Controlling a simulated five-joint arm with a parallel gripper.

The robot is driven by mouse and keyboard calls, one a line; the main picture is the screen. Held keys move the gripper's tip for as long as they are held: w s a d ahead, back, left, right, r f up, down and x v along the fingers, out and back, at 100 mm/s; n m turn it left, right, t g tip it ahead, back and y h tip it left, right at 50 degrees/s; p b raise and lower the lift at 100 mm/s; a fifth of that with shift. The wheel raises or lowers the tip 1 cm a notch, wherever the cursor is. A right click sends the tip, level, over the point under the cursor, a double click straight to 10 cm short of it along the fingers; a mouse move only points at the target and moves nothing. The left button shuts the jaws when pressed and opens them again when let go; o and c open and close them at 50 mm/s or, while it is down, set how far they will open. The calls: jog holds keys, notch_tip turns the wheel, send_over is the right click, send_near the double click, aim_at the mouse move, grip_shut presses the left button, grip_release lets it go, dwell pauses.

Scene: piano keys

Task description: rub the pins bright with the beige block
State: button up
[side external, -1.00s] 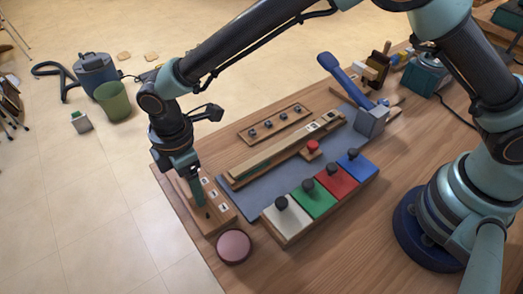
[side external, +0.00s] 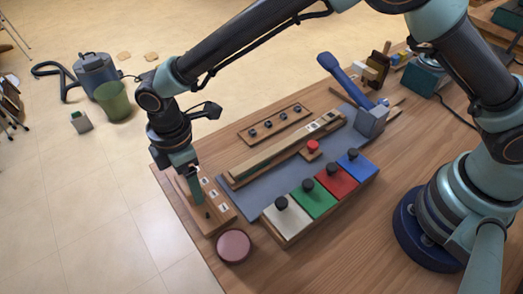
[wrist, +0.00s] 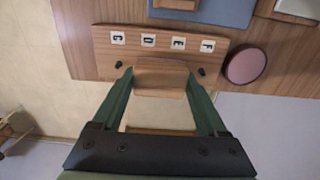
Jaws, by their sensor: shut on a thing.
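A wooden board (wrist: 100,42) with several lettered tiles carries dark pins. One pin (wrist: 118,64) shows at its left and another (wrist: 201,72) at its right in the wrist view. My gripper (wrist: 160,76) has its green fingers shut on the beige block (wrist: 160,82), which lies between the fingertips at the board's near edge. Any pins between the two visible ones are hidden by the block. In the side view my gripper (side external: 197,201) is low over the board (side external: 223,216), and the block is hard to make out. Contact with the pins cannot be told.
A pink disc (side external: 234,246) sits beside the board. A row of coloured keys (side external: 318,198), a long wooden piece (side external: 265,158), a strip with dark knobs (side external: 276,124) and a blue hammer (side external: 345,75) lie to the right. The table's left edge is close to the board.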

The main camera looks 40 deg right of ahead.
jog(key=shift+w, duration=2.15)
jog(key=shift+s, duration=4.45)
jog(key=shift+w, duration=4.25)
jog(key=shift+s, duration=4.2)
notch_tip(320, 180, up, 8)
jog(key=shift+w, duration=0.1)
jog(key=w+d+r+m, duration=0.1)
jog(key=w+d+m, duration=0.15)
jog(key=d, duration=0.35)
jog(key=w+d+r+m, duration=0.2)
jog(key=d+m, duration=0.1)
jog(key=d, duration=0.2)
jog(key=s+d+r+m, duration=0.1)
jog(key=d+m, duration=0.5)
jog(key=d, duration=0.6)
jog(key=s+d+r+m, duration=0.2)
jog(key=d+m, duration=0.4)
jog(key=d, duration=0.6)
jog(key=shift+d, duration=0.15)
